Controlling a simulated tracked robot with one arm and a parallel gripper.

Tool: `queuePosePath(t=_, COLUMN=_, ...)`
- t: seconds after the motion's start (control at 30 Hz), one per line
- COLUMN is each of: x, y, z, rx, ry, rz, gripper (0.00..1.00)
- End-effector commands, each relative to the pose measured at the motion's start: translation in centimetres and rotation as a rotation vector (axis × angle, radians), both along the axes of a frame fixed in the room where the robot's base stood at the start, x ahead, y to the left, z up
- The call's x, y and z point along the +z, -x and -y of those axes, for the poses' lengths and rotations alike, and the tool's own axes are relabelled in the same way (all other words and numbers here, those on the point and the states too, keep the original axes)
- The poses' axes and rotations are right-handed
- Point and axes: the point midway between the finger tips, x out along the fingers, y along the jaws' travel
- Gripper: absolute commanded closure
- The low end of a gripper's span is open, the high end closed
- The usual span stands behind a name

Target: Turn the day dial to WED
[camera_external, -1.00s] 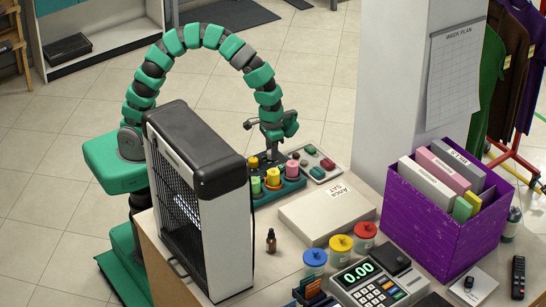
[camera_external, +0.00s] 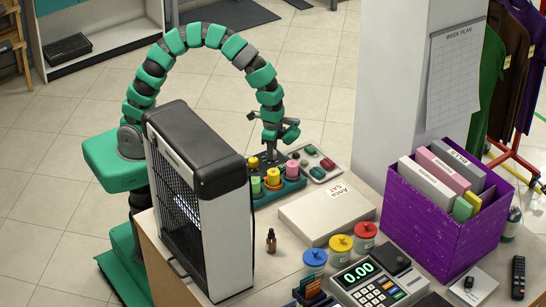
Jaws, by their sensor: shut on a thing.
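My gripper (camera_external: 270,158) points straight down at the back edge of the counter, behind the teal rack (camera_external: 290,188) of thread spools. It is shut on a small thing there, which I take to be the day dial. The spools and the gripper hide the dial, so its face, day marks and pointer cannot be read. A pale flat box (camera_external: 310,222) with a label reading "Anca SAT" lies in front of the rack.
A black-and-white heater-like unit (camera_external: 225,235) stands tall left of the rack. A grey tray (camera_external: 335,160) of small items is close on the right. A purple file box (camera_external: 430,225), lidded jars (camera_external: 340,246) and a register (camera_external: 365,285) fill the right and front.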

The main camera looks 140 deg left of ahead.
Motion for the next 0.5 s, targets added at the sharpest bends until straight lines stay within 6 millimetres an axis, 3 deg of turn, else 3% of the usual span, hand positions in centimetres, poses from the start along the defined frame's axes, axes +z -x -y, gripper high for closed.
queuePosePath(t=0.5, x=0.15, y=-0.13, z=0.04, rx=-0.487, ry=0.0, rz=0.002, gripper=0.92)
